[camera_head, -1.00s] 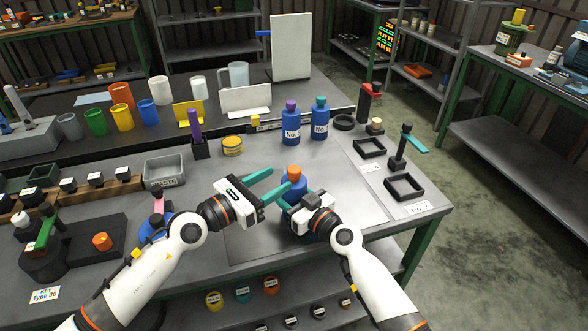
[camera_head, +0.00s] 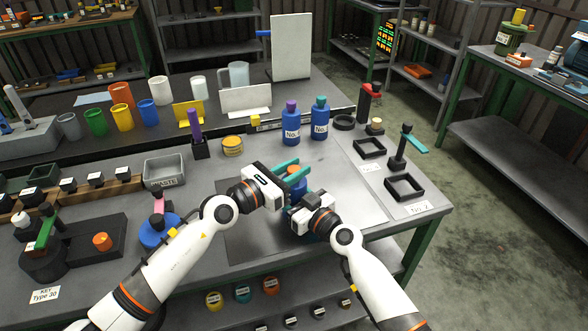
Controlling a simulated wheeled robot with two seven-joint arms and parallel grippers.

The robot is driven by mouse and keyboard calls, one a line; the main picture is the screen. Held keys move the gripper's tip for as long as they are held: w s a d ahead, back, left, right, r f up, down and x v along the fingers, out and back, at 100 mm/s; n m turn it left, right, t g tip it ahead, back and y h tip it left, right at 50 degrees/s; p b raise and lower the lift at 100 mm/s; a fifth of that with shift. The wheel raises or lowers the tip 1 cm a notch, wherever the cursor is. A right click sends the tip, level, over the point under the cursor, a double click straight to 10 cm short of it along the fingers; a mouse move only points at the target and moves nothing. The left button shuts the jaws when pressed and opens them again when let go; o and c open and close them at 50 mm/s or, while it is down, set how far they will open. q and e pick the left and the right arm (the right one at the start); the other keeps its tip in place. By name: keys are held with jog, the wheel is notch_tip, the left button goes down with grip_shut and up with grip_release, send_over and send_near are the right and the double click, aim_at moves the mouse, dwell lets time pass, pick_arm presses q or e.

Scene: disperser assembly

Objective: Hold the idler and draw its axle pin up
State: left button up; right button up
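A blue part (camera_head: 299,185) with an orange top (camera_head: 294,171) stands on the dark mat in front of me; I take it to be the idler with its axle pin. My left gripper (camera_head: 296,173) is open, its teal fingers reaching in at the orange top, one on the far side and one on the near side. Whether they touch it is unclear. My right gripper (camera_head: 291,207) is low at the near side of the blue part. Its fingers are mostly hidden by its own body, so its grip cannot be told.
Blue bottles (camera_head: 291,128) stand behind the work area. Black square trays (camera_head: 404,187) lie at the right. The mat's right side (camera_head: 350,185) is clear.

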aim_at(292, 169)
pick_arm(q)
grip_shut()
jog(key=shift+r, duration=2.05)
jog(key=o, duration=0.9)
grip_release()
jog(key=shift+f, duration=0.1)
jog(key=shift+s+a, duration=0.15)
jog(key=shift+a, duration=0.1)
jog(key=v, duration=1.1)
jog(key=shift+s, duration=0.2)
jog(key=shift+a, duration=0.1)
